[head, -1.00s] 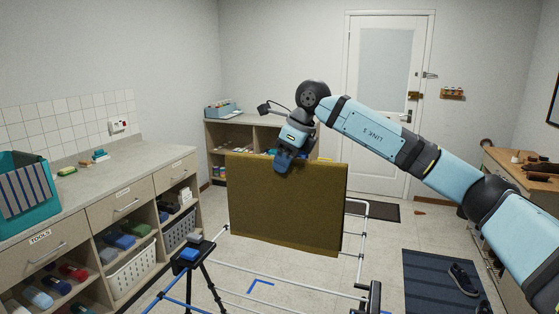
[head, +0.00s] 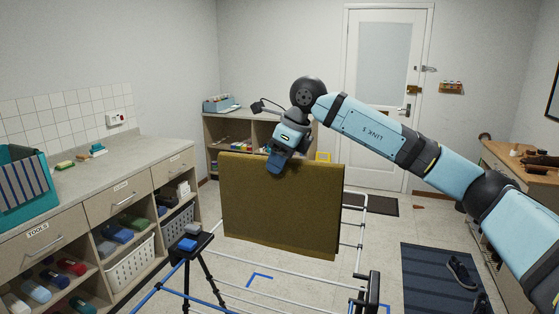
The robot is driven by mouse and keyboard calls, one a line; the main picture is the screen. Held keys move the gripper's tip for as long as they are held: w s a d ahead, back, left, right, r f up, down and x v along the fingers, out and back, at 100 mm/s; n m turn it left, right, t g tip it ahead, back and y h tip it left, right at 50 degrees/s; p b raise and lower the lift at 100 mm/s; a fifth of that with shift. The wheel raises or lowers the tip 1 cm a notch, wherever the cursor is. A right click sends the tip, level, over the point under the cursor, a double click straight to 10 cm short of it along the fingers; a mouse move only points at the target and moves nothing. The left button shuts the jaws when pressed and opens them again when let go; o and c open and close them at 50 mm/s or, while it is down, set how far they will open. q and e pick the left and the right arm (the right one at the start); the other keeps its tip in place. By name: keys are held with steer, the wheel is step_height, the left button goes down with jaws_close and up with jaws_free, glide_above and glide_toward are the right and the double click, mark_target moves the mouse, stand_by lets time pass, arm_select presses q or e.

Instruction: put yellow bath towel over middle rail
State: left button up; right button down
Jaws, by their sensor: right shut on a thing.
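The yellow bath towel (head: 280,210), a dark mustard colour here, hangs as a flat, nearly square sheet in the middle of the head view. My right gripper (head: 276,165) is shut on its top edge, near the middle, and comes from above. The white drying rack (head: 300,284) stands below and behind the towel. Its rails show under the towel and at its right side (head: 354,208). The towel hides part of the rack, so I cannot tell which rail is the middle one or whether the towel touches it. My left gripper is not in view.
A counter (head: 95,180) with drawers and baskets runs along the left. A black tripod stand (head: 190,245) is near the rack's left front. A low shelf (head: 240,135) stands behind.

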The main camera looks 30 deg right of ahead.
steer(key=shift+f+b, duration=1.3)
steer(key=shift+f, duration=0.35)
